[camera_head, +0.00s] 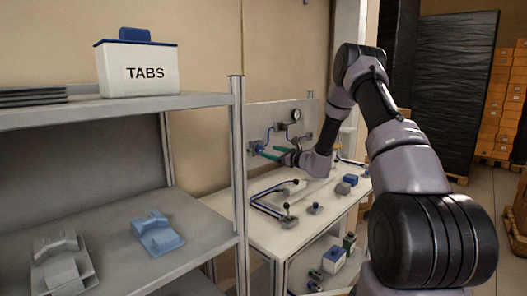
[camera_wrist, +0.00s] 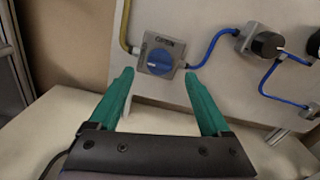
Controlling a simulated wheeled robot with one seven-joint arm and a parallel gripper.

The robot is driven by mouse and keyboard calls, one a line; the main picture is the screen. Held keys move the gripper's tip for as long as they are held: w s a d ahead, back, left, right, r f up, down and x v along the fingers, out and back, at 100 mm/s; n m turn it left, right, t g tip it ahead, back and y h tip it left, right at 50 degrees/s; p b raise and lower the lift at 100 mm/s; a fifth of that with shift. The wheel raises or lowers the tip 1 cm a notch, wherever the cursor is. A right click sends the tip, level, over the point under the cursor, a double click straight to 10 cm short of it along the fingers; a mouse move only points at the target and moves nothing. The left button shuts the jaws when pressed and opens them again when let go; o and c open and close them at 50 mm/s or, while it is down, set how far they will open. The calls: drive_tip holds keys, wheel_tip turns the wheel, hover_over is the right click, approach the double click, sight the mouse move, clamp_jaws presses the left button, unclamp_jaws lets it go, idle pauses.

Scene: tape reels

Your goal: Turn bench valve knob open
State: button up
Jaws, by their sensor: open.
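The bench valve is a grey square plate with a round blue knob (camera_wrist: 160,62), on the upright panel behind the bench. Lettering above the knob appears to read "OPEN". In the wrist view my gripper (camera_wrist: 158,80) is open and empty. Its two green fingers point toward the valve, one on each side below it, apart from the knob. In the head view my gripper (camera_head: 268,152) reaches to the panel (camera_head: 262,114) from the right. The valve is small there, close to the fingertips, and its knob's angle cannot be told.
A blue hose (camera_wrist: 210,45) runs right from the valve to a black knob (camera_wrist: 266,45). The bench top (camera_head: 275,235) holds several small fittings and a blue-and-black frame. A grey shelf (camera_head: 205,105) with a TABS box (camera_head: 138,70) stands at left, near the bench.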

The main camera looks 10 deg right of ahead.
sight(262, 149)
drive_tip(key=x, duration=0.5)
drive_tip(key=shift+a, duration=0.1)
clamp_jaws()
